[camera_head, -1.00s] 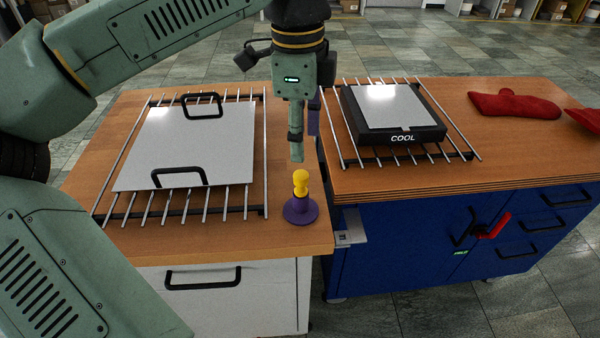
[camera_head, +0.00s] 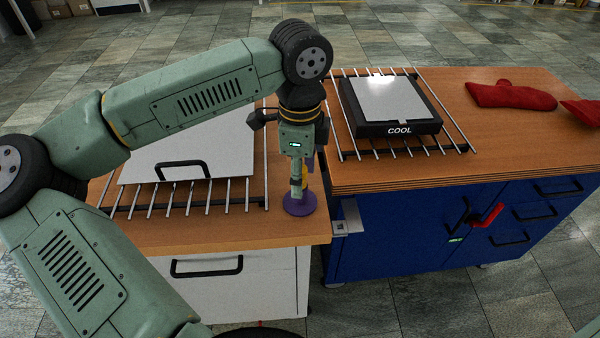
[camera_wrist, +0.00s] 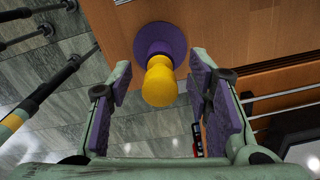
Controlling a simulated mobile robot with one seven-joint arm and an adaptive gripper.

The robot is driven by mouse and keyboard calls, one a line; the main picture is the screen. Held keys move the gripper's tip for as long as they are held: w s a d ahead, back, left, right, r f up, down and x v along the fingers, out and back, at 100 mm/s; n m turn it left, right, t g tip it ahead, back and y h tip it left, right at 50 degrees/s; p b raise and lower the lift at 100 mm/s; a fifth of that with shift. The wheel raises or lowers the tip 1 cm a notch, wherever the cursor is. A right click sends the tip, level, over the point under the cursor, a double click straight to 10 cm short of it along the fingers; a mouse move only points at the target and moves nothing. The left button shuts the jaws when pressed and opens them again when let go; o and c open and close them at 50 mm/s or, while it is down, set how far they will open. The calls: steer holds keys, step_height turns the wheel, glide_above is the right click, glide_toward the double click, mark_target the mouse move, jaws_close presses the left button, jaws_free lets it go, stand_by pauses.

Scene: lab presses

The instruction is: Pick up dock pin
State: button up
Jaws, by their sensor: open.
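The dock pin is yellow with a rounded knob and stands upright in a round purple base (camera_head: 300,205) near the front right corner of the left wooden bench. In the wrist view the yellow dock pin (camera_wrist: 160,82) shows between the two fingers, with the purple base (camera_wrist: 159,40) beyond it. My gripper (camera_head: 298,190) points down over the pin and hides most of it in the head view. In the wrist view my gripper (camera_wrist: 162,98) is open, with purple-padded fingers on both sides and gaps to the pin. I cannot tell the exact height of the fingertips along the pin.
A metal plate with black handles (camera_head: 190,150) lies on a rod rack to the left. On the right bench (camera_head: 400,174) a black block marked COOL (camera_head: 398,129) sits on another rack, with red mitts (camera_head: 511,96) beyond. A narrow gap separates the benches.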

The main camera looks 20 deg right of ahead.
steer(key=shift+c, duration=0.2)
jaws_close()
stand_by(0.3)
